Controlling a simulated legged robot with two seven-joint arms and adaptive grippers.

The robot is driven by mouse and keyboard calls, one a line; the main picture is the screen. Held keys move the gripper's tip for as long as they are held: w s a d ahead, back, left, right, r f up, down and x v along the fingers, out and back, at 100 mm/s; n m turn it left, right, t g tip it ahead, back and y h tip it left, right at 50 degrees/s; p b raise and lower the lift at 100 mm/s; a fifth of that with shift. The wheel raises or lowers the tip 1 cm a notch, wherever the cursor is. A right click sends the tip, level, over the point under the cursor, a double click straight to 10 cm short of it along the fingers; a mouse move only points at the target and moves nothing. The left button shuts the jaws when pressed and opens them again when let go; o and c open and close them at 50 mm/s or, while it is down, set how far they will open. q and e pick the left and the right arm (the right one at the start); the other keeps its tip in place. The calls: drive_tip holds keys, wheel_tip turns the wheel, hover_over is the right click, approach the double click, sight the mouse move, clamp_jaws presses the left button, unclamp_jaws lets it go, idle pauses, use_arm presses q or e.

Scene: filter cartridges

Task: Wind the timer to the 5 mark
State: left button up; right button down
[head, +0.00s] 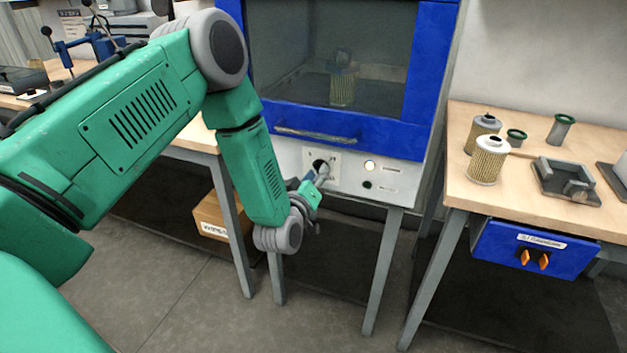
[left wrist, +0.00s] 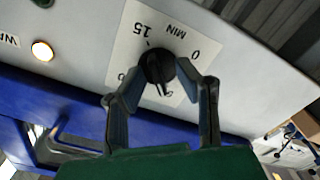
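The timer is a black knob (left wrist: 157,66) on a white dial plate (left wrist: 128,42), seen upside down in the left wrist view. The marks 15 and 0 and the word MIN can be read; a 5 below the knob is partly hidden. A narrow part of the knob points down toward that mark, but its exact setting is unclear. In the head view the dial plate (head: 335,163) is on the cabinet's lower panel. My left gripper (left wrist: 159,68) has its fingertips on either side of the knob; firm contact does not show. It also reaches the dial in the head view (head: 320,175). My right gripper is out of view.
A lit round lamp (left wrist: 42,51) is beside the dial, also seen in the head view (head: 370,166). The blue-framed cabinet door (head: 400,147) with its handle (head: 315,135) is just above. Filter cartridges (head: 488,160) stand on the right bench (head: 515,210).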

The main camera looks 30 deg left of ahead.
use_arm(q)
drive_tip(key=v, duration=1.1)
drive_tip(key=shift+s, duration=0.4)
drive_tip(key=shift+d+f, duration=0.15)
drive_tip(key=shift+d, duration=0.05)
drive_tip(key=s+d+f+m+g+h, duration=0.2)
drive_tip(key=s+d+f+m+g, duration=0.1)
drive_tip(key=s+f+m+g, duration=0.25)
drive_tip(key=s+d+f+m+g+h, duration=0.2)
drive_tip(key=s+d+f+g, duration=0.3)
drive_tip(key=f, duration=0.4)
drive_tip(key=s+f+m+g, duration=0.1)
drive_tip(key=s+f+g, duration=0.1)
drive_tip(key=s, duration=0.6)
drive_tip(key=s+a+f+m+g, duration=0.1)
drive_tip(key=s+g, duration=0.3)
drive_tip(key=s, duration=0.5)
drive_tip(key=shift+a+f+m, duration=0.3)
drive_tip(key=shift+f+m, duration=0.2)
drive_tip(key=shift+m, duration=0.15)
